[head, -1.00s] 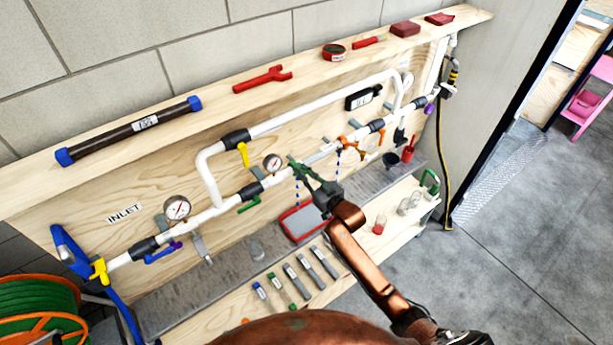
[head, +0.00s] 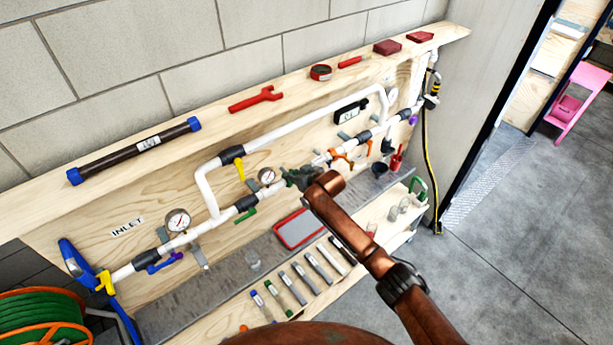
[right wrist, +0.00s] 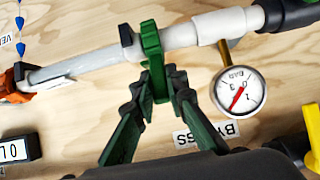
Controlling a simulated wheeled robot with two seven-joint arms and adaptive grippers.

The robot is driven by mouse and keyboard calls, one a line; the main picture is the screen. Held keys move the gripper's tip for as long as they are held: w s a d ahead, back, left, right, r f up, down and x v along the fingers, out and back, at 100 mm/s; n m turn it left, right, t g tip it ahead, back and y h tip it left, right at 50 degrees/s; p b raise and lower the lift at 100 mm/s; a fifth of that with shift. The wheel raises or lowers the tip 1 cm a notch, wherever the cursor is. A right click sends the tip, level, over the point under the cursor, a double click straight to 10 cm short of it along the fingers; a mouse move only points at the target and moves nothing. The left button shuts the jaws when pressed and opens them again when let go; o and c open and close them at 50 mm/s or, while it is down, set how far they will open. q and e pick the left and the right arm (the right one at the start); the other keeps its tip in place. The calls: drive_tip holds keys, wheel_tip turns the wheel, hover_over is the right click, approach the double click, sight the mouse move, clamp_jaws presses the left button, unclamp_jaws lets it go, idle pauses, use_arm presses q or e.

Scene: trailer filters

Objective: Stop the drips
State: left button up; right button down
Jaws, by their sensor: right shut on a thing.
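A white pipe run (head: 232,213) with black couplings is fixed to a wooden board. My right gripper (head: 300,177) is at the middle of its lower line. In the right wrist view my right gripper (right wrist: 158,84) is shut on a green clip-like piece (right wrist: 151,45), which sits across the white pipe (right wrist: 185,33). Whether it grips all round the pipe is hidden. Blue drops (right wrist: 20,36) show by an orange fitting (right wrist: 16,80) further along. No drops show at the green piece. My left gripper is not in view.
A pressure gauge (right wrist: 238,90) sits close beside my right gripper. The bench below holds a red-rimmed grey tray (head: 300,229) and several slim tools (head: 305,278). A red wrench (head: 257,99) and dark tube (head: 135,150) lie on the shelf above.

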drive_tip(key=shift+a, duration=0.1)
drive_tip(key=shift+r, duration=0.1)
drive_tip(key=c, duration=2.2)
unclamp_jaws()
drive_tip(key=shift+w, duration=0.1)
drive_tip(key=shift+o, duration=1.3)
drive_tip(key=shift+s+d+r, duration=0.15)
drive_tip(key=shift+s+d, duration=0.1)
drive_tip(key=shift+s, duration=0.1)
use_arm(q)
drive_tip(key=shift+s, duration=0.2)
use_arm(e)
drive_tip(key=v, duration=1.1)
